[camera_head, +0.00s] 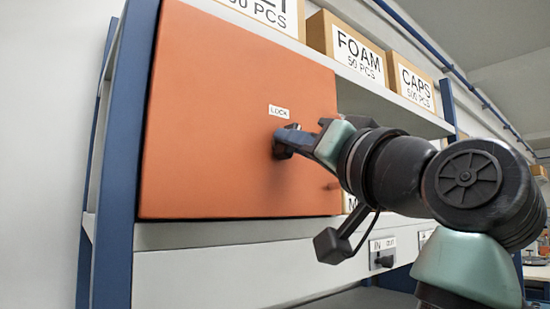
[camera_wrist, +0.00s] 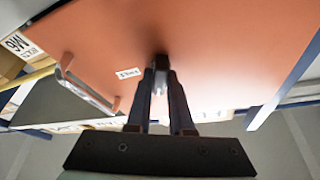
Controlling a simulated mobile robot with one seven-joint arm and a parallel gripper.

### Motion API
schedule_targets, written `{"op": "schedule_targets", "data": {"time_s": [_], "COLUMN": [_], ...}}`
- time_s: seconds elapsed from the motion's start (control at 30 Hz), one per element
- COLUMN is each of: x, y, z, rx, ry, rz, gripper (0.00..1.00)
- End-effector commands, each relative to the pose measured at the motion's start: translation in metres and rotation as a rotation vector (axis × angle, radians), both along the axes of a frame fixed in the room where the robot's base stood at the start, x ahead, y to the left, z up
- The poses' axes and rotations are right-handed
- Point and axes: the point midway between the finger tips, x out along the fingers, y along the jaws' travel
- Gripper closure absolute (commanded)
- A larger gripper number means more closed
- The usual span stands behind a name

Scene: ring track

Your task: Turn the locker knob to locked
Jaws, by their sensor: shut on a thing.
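The orange locker door (camera_head: 215,110) fills the middle of the head view and spans the top of the wrist view (camera_wrist: 225,45). A small dark knob (camera_wrist: 161,61) sits on its face beside a white label (camera_wrist: 128,73), which reads LOCK in the head view (camera_head: 279,111). My gripper (camera_head: 285,143) is at the door just below that label. In the wrist view its two fingers (camera_wrist: 161,75) converge on the knob and are shut on it. The fingers hide most of the knob, so I cannot tell which way it points.
Blue rack posts (camera_head: 113,160) frame the shelf. Cardboard boxes marked FOAM (camera_head: 347,45) and CAPS (camera_head: 412,82) stand on the shelf above. An IN/OUT switch panel (camera_head: 383,251) is below.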

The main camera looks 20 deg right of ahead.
Motion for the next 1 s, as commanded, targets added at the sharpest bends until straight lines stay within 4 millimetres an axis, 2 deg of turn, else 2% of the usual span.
{"op": "schedule_targets", "data": {"time_s": [0.2,0.5,1.0], "x": [0.0007,0.0010,0.0009], "y": [-0.0028,-0.0028,-0.0024], "z": [-0.0025,-0.0010,0.0003], "rx": [-0.172,-0.339,-0.415], "ry": [-0.060,-0.121,-0.151], "rz": [-0.002,-0.001,-0.001], "gripper": [1.00,1.00,1.00]}}
